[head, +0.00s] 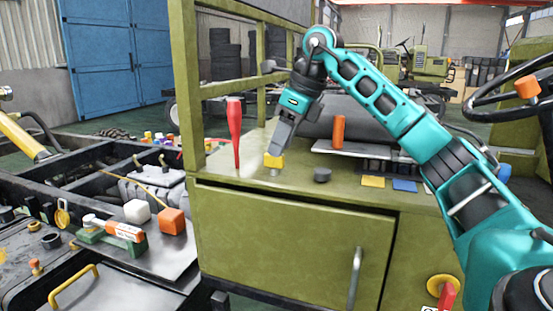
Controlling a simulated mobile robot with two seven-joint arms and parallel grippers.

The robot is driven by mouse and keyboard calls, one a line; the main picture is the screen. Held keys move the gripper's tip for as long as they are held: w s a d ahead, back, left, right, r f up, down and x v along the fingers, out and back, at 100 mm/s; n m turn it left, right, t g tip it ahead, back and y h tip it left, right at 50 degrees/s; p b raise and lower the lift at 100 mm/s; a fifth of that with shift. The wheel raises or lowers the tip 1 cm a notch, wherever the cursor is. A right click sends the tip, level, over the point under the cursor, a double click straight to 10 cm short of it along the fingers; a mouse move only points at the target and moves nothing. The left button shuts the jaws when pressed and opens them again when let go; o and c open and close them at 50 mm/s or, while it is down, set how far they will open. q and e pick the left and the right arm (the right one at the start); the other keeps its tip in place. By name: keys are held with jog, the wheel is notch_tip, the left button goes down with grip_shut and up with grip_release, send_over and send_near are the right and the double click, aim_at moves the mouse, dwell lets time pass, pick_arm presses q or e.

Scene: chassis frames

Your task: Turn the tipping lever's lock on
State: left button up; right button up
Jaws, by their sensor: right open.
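My right arm reaches in from the right, and its gripper (277,150) points down at a small yellow knob (274,161) on top of the olive-green cabinet (290,230). The fingers are at or around the knob; whether they touch it I cannot tell. A tall red lever (235,130) stands upright just left of the gripper. An orange lever (338,132) stands to the right, behind a short black knob (322,174). No label shows which is the tipping lever or its lock. My left gripper is not in view.
An olive frame post (186,80) rises left of the red lever. Yellow (373,181) and blue (405,185) pads lie on the right of the cabinet top. A steering wheel (500,95) is at the right. White (137,211) and orange (171,220) cubes sit on the left chassis.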

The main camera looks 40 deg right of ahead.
aim_at(274, 164)
jog(key=shift+x, duration=1.6)
jog(key=shift+a, duration=0.1)
grip_shut()
